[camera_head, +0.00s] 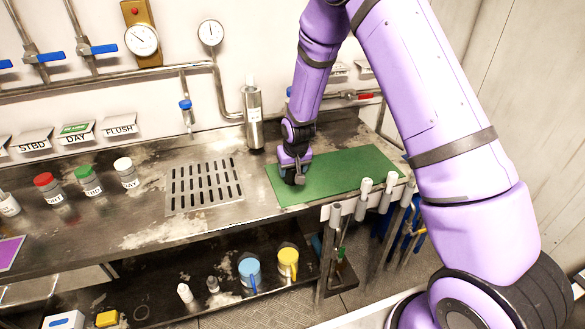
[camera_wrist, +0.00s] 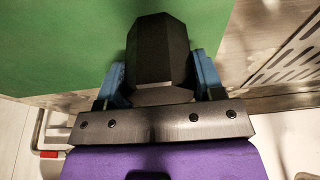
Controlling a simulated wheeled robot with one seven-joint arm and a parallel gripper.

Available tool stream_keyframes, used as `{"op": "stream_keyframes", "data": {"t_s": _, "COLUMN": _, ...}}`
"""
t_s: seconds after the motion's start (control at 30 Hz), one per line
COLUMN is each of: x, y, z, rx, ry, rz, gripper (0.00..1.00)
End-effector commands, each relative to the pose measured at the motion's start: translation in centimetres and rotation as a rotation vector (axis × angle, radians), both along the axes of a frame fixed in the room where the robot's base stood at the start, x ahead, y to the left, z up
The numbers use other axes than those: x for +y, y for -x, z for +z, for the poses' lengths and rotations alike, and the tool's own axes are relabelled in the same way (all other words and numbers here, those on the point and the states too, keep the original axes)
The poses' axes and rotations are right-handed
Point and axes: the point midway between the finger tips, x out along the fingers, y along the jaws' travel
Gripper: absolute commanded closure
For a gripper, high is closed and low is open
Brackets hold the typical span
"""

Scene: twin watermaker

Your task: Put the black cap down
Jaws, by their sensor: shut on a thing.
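The black cap (camera_wrist: 158,55) is a dark faceted piece between the two blue fingertips of my gripper (camera_wrist: 158,80) in the wrist view. My gripper is shut on it. In the head view my gripper (camera_head: 294,174) points down over the left end of the green mat (camera_head: 335,172). The cap is small and dark there, at the gripper's tip. The green mat also shows behind the cap in the wrist view (camera_wrist: 60,45). I cannot tell whether the cap touches the mat.
A slotted drain grate (camera_head: 205,185) lies left of the mat. Bottles with red (camera_head: 47,187), green (camera_head: 88,180) and white (camera_head: 126,172) caps stand further left. A metal cylinder (camera_head: 253,118) stands behind. White-handled tools (camera_head: 363,197) hang along the front edge. The mat's right part is clear.

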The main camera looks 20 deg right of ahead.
Motion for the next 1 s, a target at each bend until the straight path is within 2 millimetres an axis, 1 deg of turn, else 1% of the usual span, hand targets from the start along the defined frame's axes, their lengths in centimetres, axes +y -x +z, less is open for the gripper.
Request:
{"op": "stream_keyframes", "data": {"t_s": 0.17, "x": 0.0, "y": 0.0, "z": 0.1, "rx": -0.001, "ry": 0.0, "rz": 0.0, "gripper": 0.59}}
{"op": "stream_keyframes", "data": {"t_s": 0.3, "x": 0.0, "y": 0.0, "z": -0.2, "rx": 0.0, "ry": 0.0, "rz": 0.0, "gripper": 0.59}}
{"op": "stream_keyframes", "data": {"t_s": 0.33, "x": 0.0, "y": 0.0, "z": -0.2, "rx": -0.001, "ry": 0.0, "rz": 0.0, "gripper": 0.32}}
{"op": "stream_keyframes", "data": {"t_s": 0.37, "x": 0.0, "y": 0.0, "z": -0.2, "rx": -0.001, "ry": 0.0, "rz": 0.0, "gripper": 0.25}}
{"op": "stream_keyframes", "data": {"t_s": 0.4, "x": 0.0, "y": 0.0, "z": -0.2, "rx": -0.001, "ry": 0.0, "rz": 0.0, "gripper": 0.16}}
{"op": "stream_keyframes", "data": {"t_s": 0.43, "x": 0.0, "y": 0.0, "z": -0.2, "rx": -0.001, "ry": 0.0, "rz": 0.0, "gripper": 0.13}}
{"op": "stream_keyframes", "data": {"t_s": 0.67, "x": 0.0, "y": 0.0, "z": -0.1, "rx": -0.001, "ry": 0.0, "rz": 0.0, "gripper": 0.13}}
{"op": "stream_keyframes", "data": {"t_s": 0.77, "x": 0.0, "y": 0.0, "z": 0.2, "rx": -0.002, "ry": 0.0, "rz": 0.0, "gripper": 0.13}}
{"op": "stream_keyframes", "data": {"t_s": 0.87, "x": 0.0, "y": 0.2, "z": 1.1, "rx": -0.004, "ry": -0.001, "rz": 0.0, "gripper": 0.13}}
{"op": "stream_keyframes", "data": {"t_s": 1.0, "x": 0.0, "y": 0.7, "z": 3.1, "rx": -0.004, "ry": -0.001, "rz": 0.0, "gripper": 0.13}}
